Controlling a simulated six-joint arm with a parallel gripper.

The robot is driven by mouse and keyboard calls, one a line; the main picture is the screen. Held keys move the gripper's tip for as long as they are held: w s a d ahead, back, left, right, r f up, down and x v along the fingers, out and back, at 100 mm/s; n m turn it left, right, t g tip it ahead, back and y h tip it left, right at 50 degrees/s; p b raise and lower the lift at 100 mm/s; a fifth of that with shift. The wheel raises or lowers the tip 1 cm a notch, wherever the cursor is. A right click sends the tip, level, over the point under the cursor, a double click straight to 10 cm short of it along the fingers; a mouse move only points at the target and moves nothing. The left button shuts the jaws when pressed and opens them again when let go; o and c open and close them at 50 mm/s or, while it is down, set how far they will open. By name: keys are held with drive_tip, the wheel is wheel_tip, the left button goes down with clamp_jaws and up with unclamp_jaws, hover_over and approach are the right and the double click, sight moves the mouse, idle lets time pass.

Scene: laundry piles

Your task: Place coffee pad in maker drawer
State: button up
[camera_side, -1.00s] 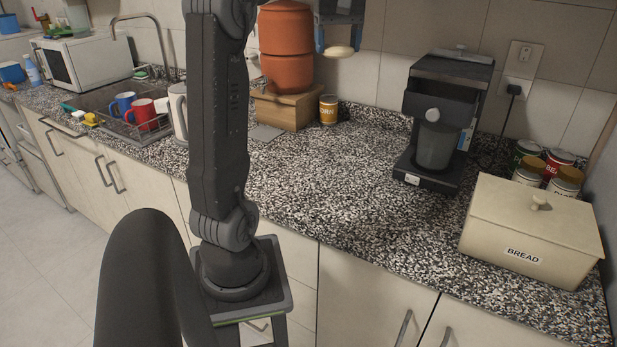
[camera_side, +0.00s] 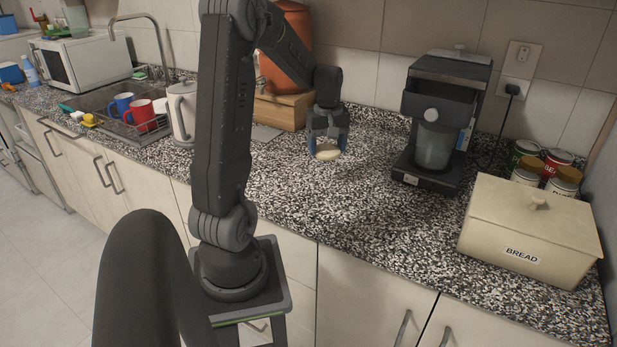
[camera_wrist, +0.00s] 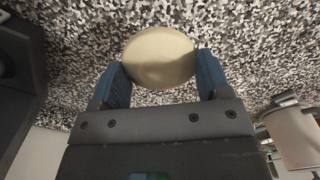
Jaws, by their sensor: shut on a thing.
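My gripper (camera_side: 328,151) points down above the counter, left of the coffee maker. It is shut on a pale, round coffee pad (camera_side: 328,155). In the wrist view the pad (camera_wrist: 160,57) sits between the blue fingertips of my gripper (camera_wrist: 163,72). The black coffee maker (camera_side: 446,72) stands at the back right of the counter. Its drawer (camera_side: 440,100), with a round light knob, is at the upper front; it appears pulled out, but its inside is hard to see. A dark cup (camera_side: 434,147) stands under the drawer.
A bread box (camera_side: 535,215) and several cans (camera_side: 557,162) are right of the maker. The middle of the speckled counter (camera_side: 350,205) is clear.

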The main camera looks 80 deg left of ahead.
sight(326, 182)
wheel_tip(326, 182, down, 9)
drive_tip(key=shift+r, duration=0.2)
drive_tip(key=shift+f, duration=0.15)
drive_tip(key=o, duration=0.9)
